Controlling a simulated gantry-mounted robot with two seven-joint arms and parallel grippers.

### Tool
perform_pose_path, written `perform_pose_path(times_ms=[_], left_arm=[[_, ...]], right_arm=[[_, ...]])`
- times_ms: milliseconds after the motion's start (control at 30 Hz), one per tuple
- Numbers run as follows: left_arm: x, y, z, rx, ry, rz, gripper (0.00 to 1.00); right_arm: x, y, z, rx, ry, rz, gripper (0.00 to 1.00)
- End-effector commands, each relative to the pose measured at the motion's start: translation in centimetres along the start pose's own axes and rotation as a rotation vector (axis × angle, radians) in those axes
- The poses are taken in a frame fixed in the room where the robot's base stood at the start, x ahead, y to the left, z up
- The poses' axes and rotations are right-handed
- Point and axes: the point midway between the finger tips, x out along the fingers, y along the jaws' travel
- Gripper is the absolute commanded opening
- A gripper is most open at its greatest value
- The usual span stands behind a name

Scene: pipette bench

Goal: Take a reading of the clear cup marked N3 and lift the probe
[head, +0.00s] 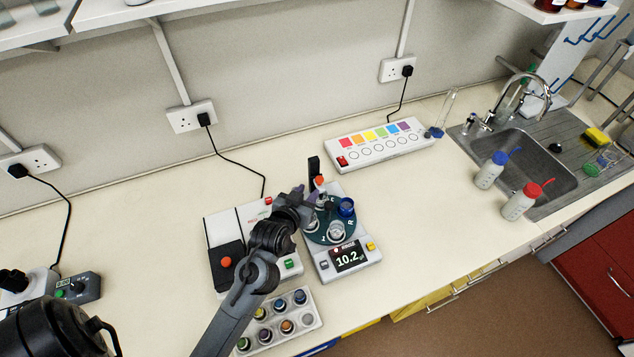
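My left gripper (306,200) is at the left edge of a teal round cup holder (316,236) on a white meter (365,259). Its fingers are small and partly hidden, so I cannot tell whether they are open or shut. A clear cup (336,230) sits at the front of the holder; I cannot read an N3 mark on it. A blue cup (346,207) sits at its right. A red-topped part (319,181), perhaps the probe, stands by a black post (314,166) at the back; its lower end is hidden. The display (348,257) reads 10.2. My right gripper is out of view.
A white-and-black device (225,262) with a red button stands left of the meter, partly behind my arm. A tray (312,310) of several coloured pots lies in front. A colour-patch panel (375,158) is behind right. Bottles (519,203) stand by the sink; the bench before them is clear.

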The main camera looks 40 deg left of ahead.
Motion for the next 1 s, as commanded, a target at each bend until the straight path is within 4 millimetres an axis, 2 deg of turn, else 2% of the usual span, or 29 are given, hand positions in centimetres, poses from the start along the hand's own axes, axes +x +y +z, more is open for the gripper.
perform_pose_path(times_ms=[200, 500, 933, 1000], left_arm=[[3.8, 0.0, 0.0, 0.001, 0.0, 0.0, 0.34], [7.2, 0.0, 0.0, 0.002, 0.0, 0.001, 0.34], [7.9, 0.0, 0.0, 0.002, 0.0, 0.001, 0.34], [7.9, 0.0, 0.0, 0.002, 0.0, 0.001, 0.25]], right_arm=[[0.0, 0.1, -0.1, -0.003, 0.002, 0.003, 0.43], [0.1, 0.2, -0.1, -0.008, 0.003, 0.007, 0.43], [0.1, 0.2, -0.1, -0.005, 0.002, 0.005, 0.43], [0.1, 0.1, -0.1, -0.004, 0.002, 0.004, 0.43]])
